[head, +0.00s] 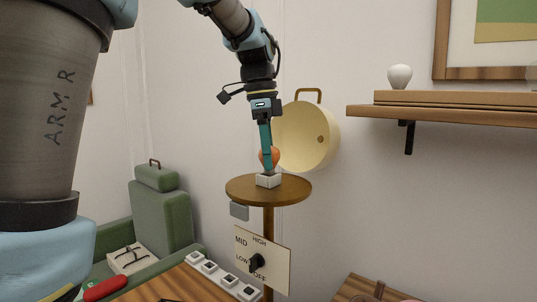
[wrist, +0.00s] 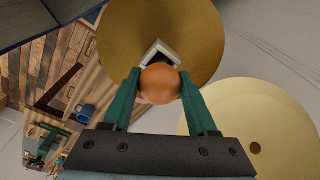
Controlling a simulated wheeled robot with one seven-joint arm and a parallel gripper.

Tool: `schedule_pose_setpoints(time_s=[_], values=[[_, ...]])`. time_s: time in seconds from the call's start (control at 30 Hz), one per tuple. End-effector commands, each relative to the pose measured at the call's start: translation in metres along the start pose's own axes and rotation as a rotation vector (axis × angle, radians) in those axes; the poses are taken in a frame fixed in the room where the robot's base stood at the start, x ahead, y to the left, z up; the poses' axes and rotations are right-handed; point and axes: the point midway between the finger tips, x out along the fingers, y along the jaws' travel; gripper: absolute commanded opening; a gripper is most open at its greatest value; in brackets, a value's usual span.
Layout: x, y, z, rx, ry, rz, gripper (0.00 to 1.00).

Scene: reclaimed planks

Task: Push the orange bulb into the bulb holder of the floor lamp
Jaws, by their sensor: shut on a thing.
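My gripper (head: 267,168) points down and is shut on the orange bulb (head: 275,156). In the wrist view the orange bulb (wrist: 160,82) sits between the two green fingers of my gripper (wrist: 160,86). The white square bulb holder (head: 268,181) stands on the round wooden top (head: 240,188) of the floor lamp. The bulb is right above the holder, and in the wrist view it covers part of the holder (wrist: 163,50). I cannot tell whether the bulb's base touches the holder or is inside it. The cream lampshade (head: 318,140) is tilted to the side behind my gripper.
A dial panel (head: 275,268) marked OFF, LOW, MID and HIGH is on the lamp's post. Several white sockets (head: 210,267) line a wooden surface at the front.

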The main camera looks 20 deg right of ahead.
Motion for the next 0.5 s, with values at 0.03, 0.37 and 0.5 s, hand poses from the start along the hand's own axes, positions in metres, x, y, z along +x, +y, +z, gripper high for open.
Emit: schedule_pose_setpoints(time_s=[0.03, 0.37, 0.5], values=[[0.0007, 0.0000, 0.0001, 0.000, 0.000, 0.000, 0.05], [0.0053, -0.0001, 0.0007, 0.000, 0.000, 0.000, 0.05], [0.0073, -0.0001, 0.0009, 0.000, 0.000, 0.000, 0.05]])
